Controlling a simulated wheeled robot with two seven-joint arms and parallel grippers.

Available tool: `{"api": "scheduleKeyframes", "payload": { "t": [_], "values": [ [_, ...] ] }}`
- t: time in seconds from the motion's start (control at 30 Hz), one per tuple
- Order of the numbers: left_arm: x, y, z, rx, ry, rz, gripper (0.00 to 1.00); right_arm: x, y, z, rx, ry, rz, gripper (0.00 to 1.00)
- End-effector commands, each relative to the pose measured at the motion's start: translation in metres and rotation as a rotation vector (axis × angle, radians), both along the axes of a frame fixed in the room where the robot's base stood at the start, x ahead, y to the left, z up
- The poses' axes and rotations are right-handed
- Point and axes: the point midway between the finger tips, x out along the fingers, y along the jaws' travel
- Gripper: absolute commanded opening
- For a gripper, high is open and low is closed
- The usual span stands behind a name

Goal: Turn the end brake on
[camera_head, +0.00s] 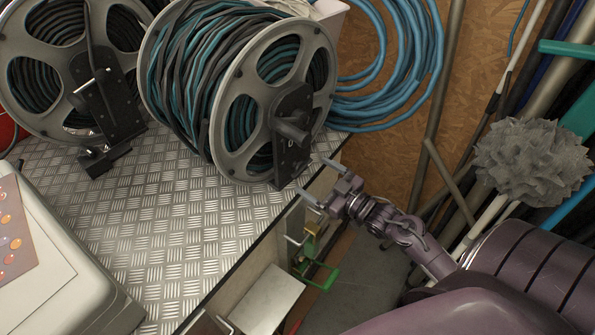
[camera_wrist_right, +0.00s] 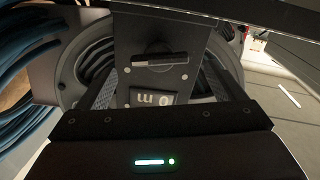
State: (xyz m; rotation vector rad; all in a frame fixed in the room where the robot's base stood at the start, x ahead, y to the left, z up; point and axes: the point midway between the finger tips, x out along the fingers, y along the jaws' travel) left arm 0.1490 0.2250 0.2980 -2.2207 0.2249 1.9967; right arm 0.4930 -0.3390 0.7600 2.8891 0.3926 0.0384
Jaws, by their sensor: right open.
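The near hose reel (camera_head: 258,100) stands on the metal deck, wound with dark and teal hose. A black bracket plate (camera_head: 290,155) with a dark round knob (camera_head: 292,128) is on its right side. The right wrist view shows the plate (camera_wrist_right: 190,35) close up, with a slotted round brake dial (camera_wrist_right: 160,60) and a small label (camera_wrist_right: 152,97) below it. The dial's bar lies nearly level there. My right gripper (camera_head: 318,178) is open and empty, just right of the bracket and apart from it. My left gripper is not in view.
A second reel (camera_head: 60,60) stands at the left on the treadplate deck (camera_head: 165,220). A pale box (camera_head: 50,270) sits at the front left. Blue hose (camera_head: 425,60) hangs on the board wall. A grey duster (camera_head: 533,160) and poles stand at the right.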

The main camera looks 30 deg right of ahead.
Motion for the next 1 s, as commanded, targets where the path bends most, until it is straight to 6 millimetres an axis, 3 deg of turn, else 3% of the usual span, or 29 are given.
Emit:
{"api": "scheduleKeyframes", "payload": {
  "t": [0.3,0.67,1.0],
  "values": [
    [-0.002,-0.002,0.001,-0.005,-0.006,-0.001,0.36,0.039,0.008,0.0,0.009,-0.005,0.001,0.89],
    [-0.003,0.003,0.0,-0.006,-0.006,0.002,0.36,0.044,0.009,0.0,0.009,-0.004,0.0,0.89],
    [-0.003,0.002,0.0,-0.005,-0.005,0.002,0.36,0.044,0.01,0.0,0.01,-0.003,0.001,0.46]
  ]
}}
